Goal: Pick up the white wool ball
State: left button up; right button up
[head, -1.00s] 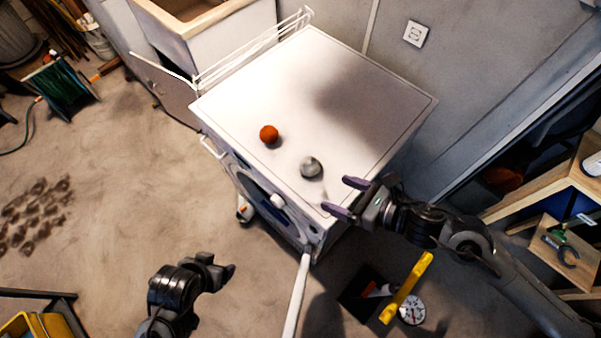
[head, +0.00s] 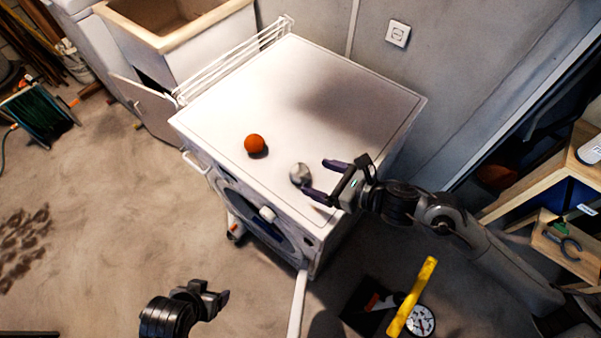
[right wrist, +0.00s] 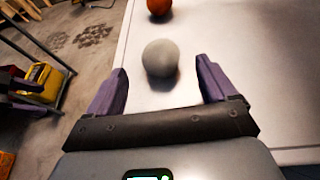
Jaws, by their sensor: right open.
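The white wool ball (head: 300,174) looks greyish and rests on top of the white washing machine (head: 340,92), near its front right corner. My right gripper (head: 316,179) is open beside it, its purple fingers pointing at the ball. In the right wrist view the ball (right wrist: 161,58) lies just beyond the fingertips, roughly centred between the two fingers (right wrist: 160,82); nothing is held. My left gripper (head: 222,296) hangs low over the floor at the bottom of the head view, away from the machine; its jaw opening is unclear.
An orange ball (head: 254,144) sits on the machine left of the white ball, and farther off in the right wrist view (right wrist: 159,7). A wire rack (head: 235,60) edges the machine's back left. A wooden shelf (head: 562,180) stands right. The machine's back top is clear.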

aim_at(306, 174)
jog(key=shift+x, duration=2.4)
jog(key=c, duration=1.1)
